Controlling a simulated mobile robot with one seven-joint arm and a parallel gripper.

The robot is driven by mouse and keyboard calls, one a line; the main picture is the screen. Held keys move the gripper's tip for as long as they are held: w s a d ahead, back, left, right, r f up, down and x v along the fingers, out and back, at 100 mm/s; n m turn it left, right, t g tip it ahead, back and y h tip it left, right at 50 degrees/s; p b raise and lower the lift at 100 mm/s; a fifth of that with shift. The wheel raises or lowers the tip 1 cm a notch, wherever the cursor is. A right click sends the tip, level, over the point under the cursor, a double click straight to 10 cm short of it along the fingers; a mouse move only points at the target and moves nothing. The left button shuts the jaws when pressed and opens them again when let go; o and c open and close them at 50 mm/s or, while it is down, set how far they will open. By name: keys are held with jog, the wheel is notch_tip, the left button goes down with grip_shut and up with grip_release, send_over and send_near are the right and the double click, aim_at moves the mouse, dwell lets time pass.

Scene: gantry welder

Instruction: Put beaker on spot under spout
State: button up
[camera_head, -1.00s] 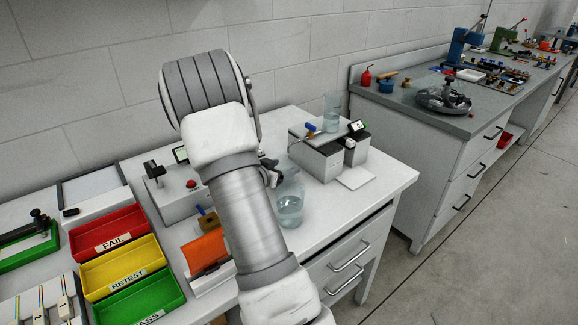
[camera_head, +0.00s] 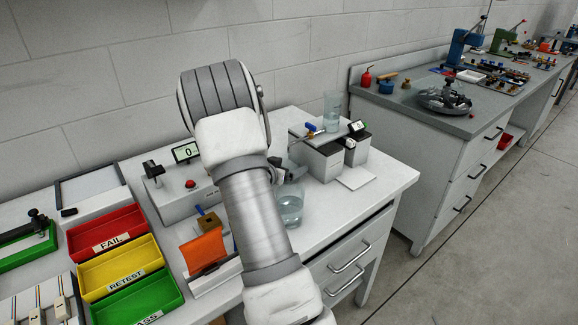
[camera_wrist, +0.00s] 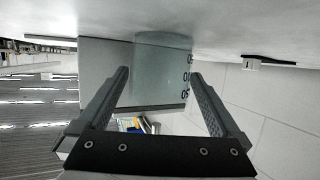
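A clear glass beaker (camera_head: 290,208) stands on the white bench just right of my forearm, with its upper part partly hidden by my gripper. In the wrist view the see-through beaker (camera_wrist: 160,75), with dark number marks on its right side, lies between the two fingertips. My gripper (camera_wrist: 162,75) is open, one finger on each side of it; contact cannot be told. In the head view my gripper (camera_head: 285,170) is at the beaker's upper part. A blue-handled tap (camera_head: 312,127) is on the grey box unit. The spot under its spout is not clearly seen.
A device with a display (camera_head: 186,151), an orange item (camera_head: 203,250) and red, yellow and green trays (camera_head: 122,265) are left. The bench's right front is clear.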

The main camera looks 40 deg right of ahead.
jog(key=shift+r, duration=0.3)
jog(key=p+v, duration=0.2)
jog(key=v, duration=1)
jog(key=shift+f, duration=0.15)
jog(key=shift+w+a, duration=0.2)
jog(key=w+a+r+n+t+y, duration=0.1)
jog(key=a+r+n+t+y, duration=0.25)
jog(key=a+r+y, duration=0.55)
jog(key=w+a+r+n+t+y, duration=0.1)
jog(key=a+r+n+t+y, duration=0.3)
jog(key=a, duration=1)
jog(key=s+a+r+n+g+y, duration=0.25)
jog(key=s+a+n, duration=0.35)
jog(key=s, duration=0.4)
jog(key=s+n+g+h, duration=0.1)
jog(key=s+g+h, duration=0.1)
jog(key=s, duration=1.1)
jog(key=shift+a+g, duration=0.2)
jog(key=shift+g, duration=0.4)
